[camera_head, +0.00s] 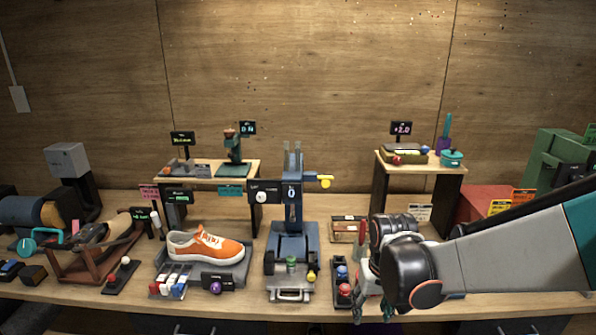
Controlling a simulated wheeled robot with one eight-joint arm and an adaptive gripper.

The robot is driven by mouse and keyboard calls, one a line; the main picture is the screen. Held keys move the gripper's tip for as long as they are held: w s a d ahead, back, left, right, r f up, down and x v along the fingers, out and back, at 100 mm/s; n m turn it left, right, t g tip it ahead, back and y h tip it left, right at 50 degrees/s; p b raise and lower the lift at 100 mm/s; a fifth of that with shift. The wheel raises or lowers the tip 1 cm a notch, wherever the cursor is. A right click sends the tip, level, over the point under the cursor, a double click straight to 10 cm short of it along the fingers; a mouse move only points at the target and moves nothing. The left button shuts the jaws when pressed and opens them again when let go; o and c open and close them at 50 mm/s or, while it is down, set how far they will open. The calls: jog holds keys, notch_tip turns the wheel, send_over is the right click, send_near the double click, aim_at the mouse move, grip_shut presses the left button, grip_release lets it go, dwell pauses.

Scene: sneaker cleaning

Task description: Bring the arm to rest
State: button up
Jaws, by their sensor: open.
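My arm comes in from the right edge and reaches left over the front right of the bench. My gripper (362,296) is at its end, low over the bench's front edge. It is open, and I see nothing held in it, though the wrist hides part of it. It is just right of a small black holder with red and blue knobs (343,283). An orange and white sneaker (207,247) rests on a grey tray (240,272) left of centre, well apart from my gripper.
A blue press-like stand (292,245) is at the bench's middle. Two raised shelves (238,168) (440,169) carry small items at the back. A brown strap frame (85,262) and rollers (35,212) fill the left. A green machine (560,160) and red box (480,203) stand behind my arm.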

jog(key=s+d+r+t, duration=0.2)
jog(key=s+r+t, duration=0.3)
jog(key=s+r, duration=0.7)
jog(key=shift+s+d+r+t, duration=0.15)
jog(key=shift+s+r+t, duration=0.25)
jog(key=shift+s, duration=0.95)
